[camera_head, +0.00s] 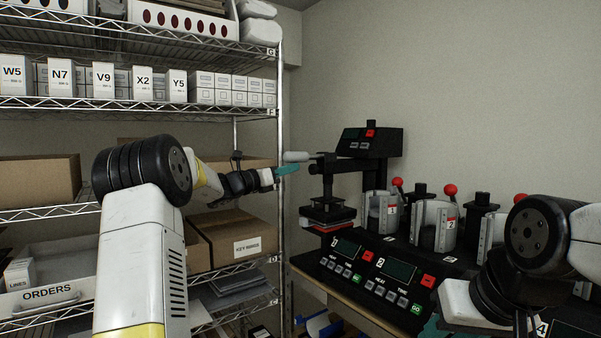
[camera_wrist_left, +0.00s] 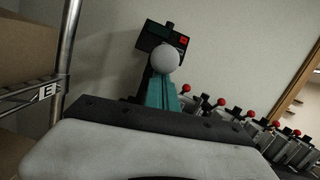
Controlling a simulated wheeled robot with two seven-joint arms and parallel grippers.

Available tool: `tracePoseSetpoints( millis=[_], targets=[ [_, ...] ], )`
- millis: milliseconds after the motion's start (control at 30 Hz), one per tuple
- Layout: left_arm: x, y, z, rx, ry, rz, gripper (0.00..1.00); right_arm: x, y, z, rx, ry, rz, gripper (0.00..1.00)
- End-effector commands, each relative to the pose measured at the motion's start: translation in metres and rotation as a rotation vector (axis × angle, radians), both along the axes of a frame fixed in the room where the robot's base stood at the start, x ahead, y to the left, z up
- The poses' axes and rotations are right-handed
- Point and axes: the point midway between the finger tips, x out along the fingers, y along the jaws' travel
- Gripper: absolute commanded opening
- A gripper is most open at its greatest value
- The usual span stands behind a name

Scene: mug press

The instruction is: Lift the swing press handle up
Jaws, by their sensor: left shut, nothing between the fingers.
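The swing press (camera_head: 328,190) is black and stands at the left end of the bench, with a control box (camera_head: 368,142) above it. Its pale grey handle (camera_head: 297,156) points left and lies about level. In the left wrist view the rounded handle end (camera_wrist_left: 165,59) shows end-on, just above the teal fingertips. My left gripper (camera_head: 288,169) is shut and empty, with its tips just under the handle; I cannot tell whether they touch. My right gripper (camera_head: 432,326) is low at the right, partly cut off by the frame edge, and its jaw state is unclear.
Mug presses (camera_head: 437,225) with red-knobbed levers line the bench right of the swing press. A control panel (camera_head: 375,270) is in front of them. A wire shelf (camera_head: 140,104) with boxes and a metal post (camera_head: 281,120) stands at the left, close to my left arm.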

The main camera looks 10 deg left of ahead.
Motion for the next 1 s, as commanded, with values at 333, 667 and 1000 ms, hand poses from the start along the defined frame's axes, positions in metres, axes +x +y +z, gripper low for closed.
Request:
tracePoseSetpoints(
  millis=[333, 667, 1000],
  targets=[
    [-0.003, 0.0, 0.026, 0.088, 0.073, -0.001, 0.0, 0.0, 0.0, 0.0, 0.0, 0.0, 0.0, 0.36],
    [0.001, -0.002, 0.07, 0.225, 0.217, -0.001, 0.0, 0.0, 0.0, 0.0, 0.0, 0.0, 0.0, 0.36],
    [0.009, -0.01, 0.116, 0.222, 0.217, -0.001, 0.0, 0.0, 0.0, 0.0, 0.0, 0.0, 0.0, 0.36]
  ],
)
